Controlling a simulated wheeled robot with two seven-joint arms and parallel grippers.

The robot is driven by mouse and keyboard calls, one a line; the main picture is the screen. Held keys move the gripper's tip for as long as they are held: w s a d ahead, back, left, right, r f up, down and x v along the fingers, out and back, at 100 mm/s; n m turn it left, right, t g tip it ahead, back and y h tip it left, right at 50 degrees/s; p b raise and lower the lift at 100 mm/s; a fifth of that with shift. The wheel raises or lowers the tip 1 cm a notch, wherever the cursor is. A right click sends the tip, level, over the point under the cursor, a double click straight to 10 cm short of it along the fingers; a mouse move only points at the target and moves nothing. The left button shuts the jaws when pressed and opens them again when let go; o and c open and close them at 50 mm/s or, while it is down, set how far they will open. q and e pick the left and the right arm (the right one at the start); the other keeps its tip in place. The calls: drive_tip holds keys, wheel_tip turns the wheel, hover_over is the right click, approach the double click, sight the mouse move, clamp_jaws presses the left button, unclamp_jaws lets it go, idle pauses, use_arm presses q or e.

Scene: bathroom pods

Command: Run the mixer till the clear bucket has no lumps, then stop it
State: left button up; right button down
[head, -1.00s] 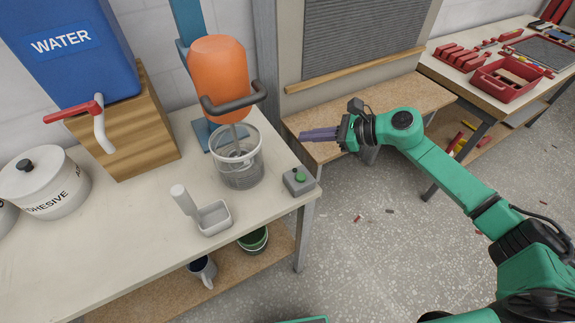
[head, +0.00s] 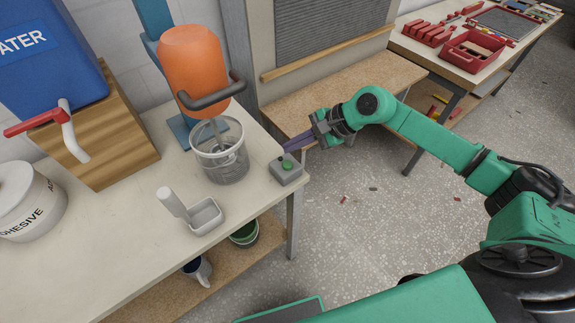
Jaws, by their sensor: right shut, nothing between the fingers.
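The orange mixer (head: 194,66) stands on a blue stand at the back of the table, its shaft reaching down into the clear bucket (head: 229,165). Grey material shows through the bucket wall; I cannot tell whether it is lumpy or whether the shaft is turning. My left gripper is not in view.
A white scoop (head: 205,215) lies in front of the bucket. The blue water tank (head: 45,60) on its wooden block and the adhesive pot (head: 28,205) fill the left.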

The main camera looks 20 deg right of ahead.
sight(292, 164)
wheel_tip(292, 164, down, 3)
drive_tip(key=shift+f+b, duration=0.1)
drive_tip(key=shift+b, duration=1.15)
drive_tip(key=shift+f, duration=0.15)
idle(0.7)
drive_tip(key=shift+f+b, duration=0.4)
drive_tip(key=shift+b, duration=0.6)
drive_tip(key=shift+f+b, duration=0.5)
drive_tip(key=shift+b, duration=0.15)
idle(0.5)
drive_tip(key=shift+r+p, duration=0.3)
drive_tip(key=shift+r, duration=0.65)
drive_tip(key=shift+r, duration=0.1)
drive_tip(key=shift+r+p, duration=1.1)
drive_tip(key=shift+r, duration=1.3)
